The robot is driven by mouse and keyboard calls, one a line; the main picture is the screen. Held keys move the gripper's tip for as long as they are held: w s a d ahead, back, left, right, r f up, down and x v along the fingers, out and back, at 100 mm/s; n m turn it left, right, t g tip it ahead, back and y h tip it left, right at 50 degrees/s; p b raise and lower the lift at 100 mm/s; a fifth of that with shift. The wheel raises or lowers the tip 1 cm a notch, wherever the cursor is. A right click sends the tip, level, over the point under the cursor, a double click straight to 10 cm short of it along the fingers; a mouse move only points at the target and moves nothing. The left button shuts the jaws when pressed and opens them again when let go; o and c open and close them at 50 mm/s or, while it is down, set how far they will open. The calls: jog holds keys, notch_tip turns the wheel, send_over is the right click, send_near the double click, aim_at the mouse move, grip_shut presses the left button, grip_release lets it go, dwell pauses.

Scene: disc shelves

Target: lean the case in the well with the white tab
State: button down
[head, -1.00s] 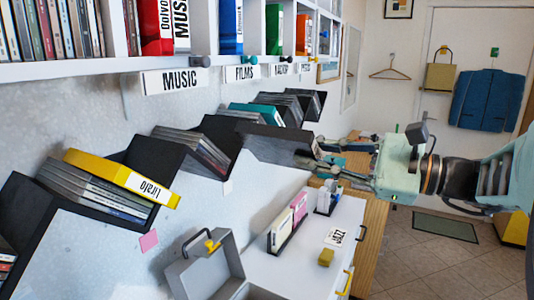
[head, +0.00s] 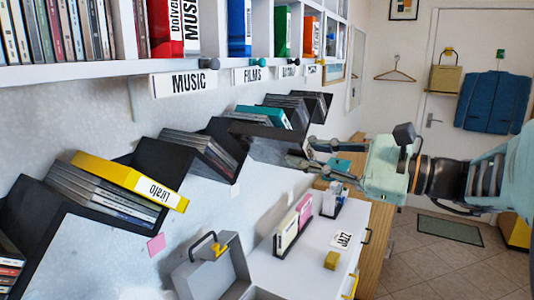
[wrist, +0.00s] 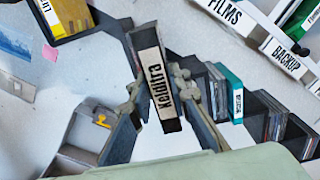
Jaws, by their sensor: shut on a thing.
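My gripper (head: 302,152) is shut on a dark case, which shows in the wrist view (wrist: 146,40) with a white label reading "Keldtra". The case stands between the fingers (wrist: 157,88), its far end in front of the black zigzag rack. In the head view a dark slab by the fingers seems to be this case; its edges blend with the rack. A white tab (head: 235,190) is on the wall below the rack, near the lower right of the well with grey-spined cases (head: 205,150). Whether the held case touches the rack cannot be told.
The left well holds a yellow case (head: 130,178) on several others, above a pink tab (head: 156,244). A teal case (head: 265,115) leans farther right. Below are an open grey box (head: 212,262) and a white cabinet top (head: 305,255). A shelf with knobs overhangs the rack.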

aim_at(244, 146)
jog(key=shift+f+b+x, duration=0.15)
jog(key=shift+b+x, duration=0.25)
jog(key=shift+x, duration=2.95)
jog(key=shift+f+b+x, duration=0.15)
jog(key=shift+b+x, duration=0.2)
jog(key=shift+x, duration=2.95)
jog(key=c, duration=1.7)
grip_release()
jog(key=shift+c, duration=0.2)
jog(key=v, duration=1.2)
